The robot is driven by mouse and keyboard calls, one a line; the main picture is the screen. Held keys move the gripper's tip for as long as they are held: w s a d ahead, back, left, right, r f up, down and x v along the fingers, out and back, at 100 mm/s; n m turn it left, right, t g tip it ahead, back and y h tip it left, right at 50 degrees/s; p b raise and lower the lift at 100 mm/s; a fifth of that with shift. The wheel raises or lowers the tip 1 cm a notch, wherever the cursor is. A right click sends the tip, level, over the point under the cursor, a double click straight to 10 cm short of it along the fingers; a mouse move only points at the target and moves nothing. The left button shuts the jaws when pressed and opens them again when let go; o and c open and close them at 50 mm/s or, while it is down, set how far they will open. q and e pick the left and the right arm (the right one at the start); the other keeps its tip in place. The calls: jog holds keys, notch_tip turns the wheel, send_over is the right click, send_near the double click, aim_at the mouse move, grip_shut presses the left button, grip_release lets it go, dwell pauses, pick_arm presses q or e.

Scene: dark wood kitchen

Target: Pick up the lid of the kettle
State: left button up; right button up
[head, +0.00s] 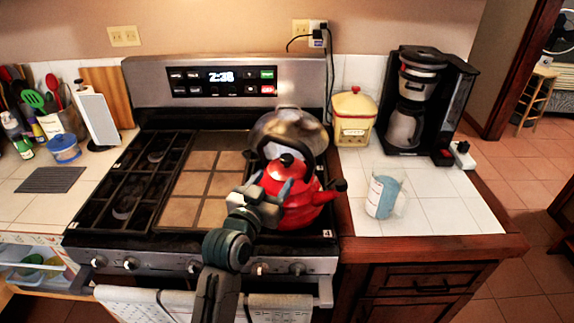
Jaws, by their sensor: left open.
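A red kettle (297,206) stands on the right side of the stove, its spout pointing right and its dark handle arching over the top. Its red lid (288,165) sits on top, with a small knob in the middle. My left gripper (268,187) is at the kettle's near left side, just below the lid. Its fingers are open, and one appears close to the lid's edge. Whether they touch the kettle I cannot tell. The gripper and wrist hide part of the kettle's left side. My right gripper is not in view.
A shiny metal pot (290,130) stands right behind the kettle. A measuring cup (383,195), a yellow canister (355,116) and a coffee maker (425,105) stand on the right counter. The stove's middle griddle (203,180) is bare.

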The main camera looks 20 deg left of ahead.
aim_at(284, 162)
pick_arm(q)
jog(key=w, duration=0.3)
jog(key=shift+d+p, duration=0.15)
jog(key=shift+p, duration=0.15)
jog(key=w+p, duration=0.2)
jog(key=w, duration=0.2)
jog(key=shift+r, duration=0.15)
jog(key=shift+w+f, duration=0.2)
jog(key=shift+w, duration=0.4)
jog(key=c, duration=1.1)
